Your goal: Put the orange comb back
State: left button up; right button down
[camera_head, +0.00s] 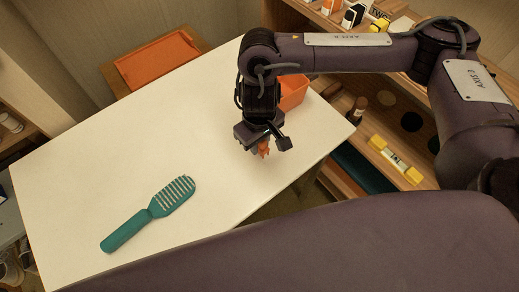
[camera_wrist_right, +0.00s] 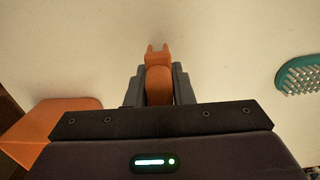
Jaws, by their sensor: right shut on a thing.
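My right gripper (camera_head: 263,150) is over the right part of the white table (camera_head: 110,150). It is shut on an orange thing (camera_head: 264,148), which looks like the orange comb. In the right wrist view the orange comb (camera_wrist_right: 158,80) sits between the two fingers (camera_wrist_right: 158,85), with a forked end pointing away from the gripper. Its far part is hidden by the gripper body. I cannot tell whether the comb touches the table. An orange container (camera_head: 293,92) stands behind the gripper, partly hidden by my arm; it also shows in the wrist view (camera_wrist_right: 50,125). My left gripper is not in view.
A teal brush (camera_head: 150,213) lies on the table's left front area, and its bristled head shows in the wrist view (camera_wrist_right: 300,74). An orange tray (camera_head: 158,60) lies on a wooden stand behind the table. Wooden shelves with bottles (camera_head: 357,108) and a yellow-ended item (camera_head: 395,160) stand right.

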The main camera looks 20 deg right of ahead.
aim_at(259, 150)
notch_tip(259, 150, down, 4)
jog(key=shift+r+b, duration=0.25)
jog(key=shift+b, duration=0.3)
jog(key=c, duration=1.3)
grip_release()
jog(key=shift+f, duration=0.1)
jog(key=shift+o, duration=0.2)
notch_tip(259, 150, up, 11)
jog(key=p, duration=0.3)
jog(key=shift+p, duration=0.3)
jog(key=shift+r, duration=0.65)
